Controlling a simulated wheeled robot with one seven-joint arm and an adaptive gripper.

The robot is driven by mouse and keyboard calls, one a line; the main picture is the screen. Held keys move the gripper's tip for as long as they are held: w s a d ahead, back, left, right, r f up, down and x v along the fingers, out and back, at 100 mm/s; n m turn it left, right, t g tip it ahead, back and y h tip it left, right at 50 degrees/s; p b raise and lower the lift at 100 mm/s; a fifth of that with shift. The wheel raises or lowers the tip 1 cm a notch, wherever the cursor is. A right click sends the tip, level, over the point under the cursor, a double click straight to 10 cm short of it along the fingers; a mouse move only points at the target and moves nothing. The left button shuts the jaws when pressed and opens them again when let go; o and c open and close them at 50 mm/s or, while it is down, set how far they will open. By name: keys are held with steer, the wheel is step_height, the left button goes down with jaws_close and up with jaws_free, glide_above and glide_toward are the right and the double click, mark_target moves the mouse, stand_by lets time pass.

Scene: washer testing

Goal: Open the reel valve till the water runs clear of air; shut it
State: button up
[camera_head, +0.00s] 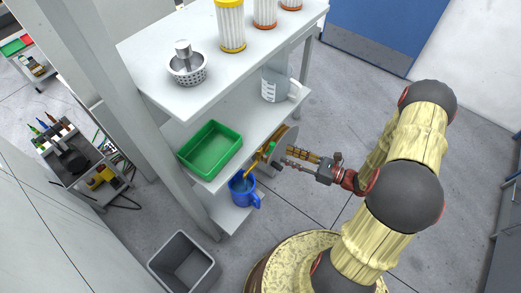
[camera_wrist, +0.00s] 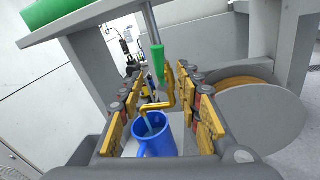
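The reel valve's green handle (camera_wrist: 157,62) stands upright above the yellow bent outlet pipe (camera_wrist: 170,92). In the head view the green handle (camera_head: 271,148) is small beside the reel (camera_head: 286,142). The pipe's spout points down into a blue jug (camera_wrist: 155,142); a pale blue streak below the spout looks like water, but I cannot tell whether it holds air. The blue jug (camera_head: 241,188) stands on the low shelf. My gripper (camera_head: 286,160) reaches in from the right. In the wrist view my gripper (camera_wrist: 163,108) is open, fingers apart, with the handle and pipe seen between and beyond them.
A green tray (camera_head: 210,150) and a clear measuring jug (camera_head: 280,86) stand on the middle shelf. The white top shelf (camera_head: 155,60) overhangs, with a metal basket (camera_head: 187,70) and filter cartridges (camera_head: 231,25). A grey bin (camera_head: 184,264) stands on the floor.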

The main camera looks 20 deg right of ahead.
mark_target(272, 147)
steer(key=shift+n, duration=0.3)
steer(key=shift+r+b+x, duration=0.2)
steer(key=shift+b+x, duration=0.05)
steer(key=shift+x, duration=1.05)
steer(key=shift+r+b+x, duration=0.25)
steer(key=shift+x, duration=1)
steer(key=shift+r+b+x, duration=0.2)
steer(key=shift+b+x, duration=0.05)
steer(key=shift+x, duration=1.05)
jaws_close()
